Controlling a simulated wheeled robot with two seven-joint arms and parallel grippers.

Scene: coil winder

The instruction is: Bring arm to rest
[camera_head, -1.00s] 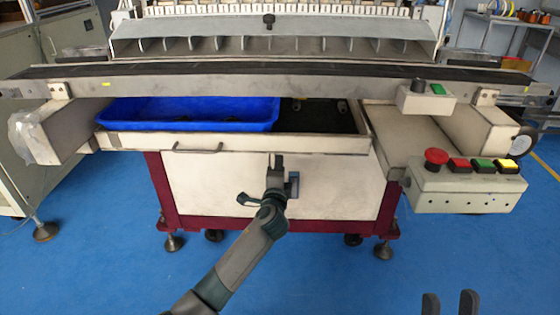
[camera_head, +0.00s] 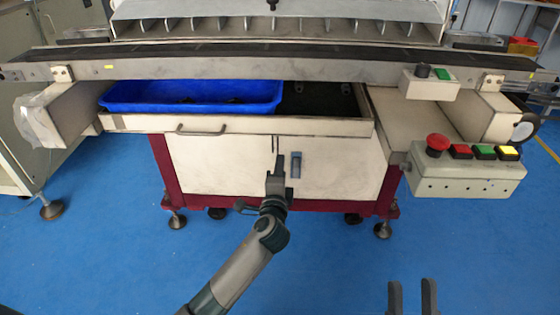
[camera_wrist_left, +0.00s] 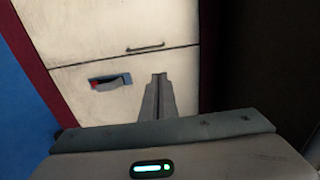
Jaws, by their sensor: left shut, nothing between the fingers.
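My left arm comes in from the lower left. Its gripper (camera_head: 277,163) is shut and empty, in front of the white cabinet doors (camera_head: 225,170) of the coil winder. In the left wrist view the closed fingers (camera_wrist_left: 159,80) point toward the cabinet front, beside a door latch (camera_wrist_left: 110,82). Whether they touch the door cannot be told. My right gripper (camera_head: 412,290) shows at the bottom right edge, its two fingers apart with nothing between them. The rest of my right arm is out of view.
A blue tray (camera_head: 190,97) sits in the open drawer (camera_head: 240,125) above the doors. A control box (camera_head: 465,180) with an emergency stop juts out at the right. Blue floor (camera_head: 90,250) lies clear in front of the machine.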

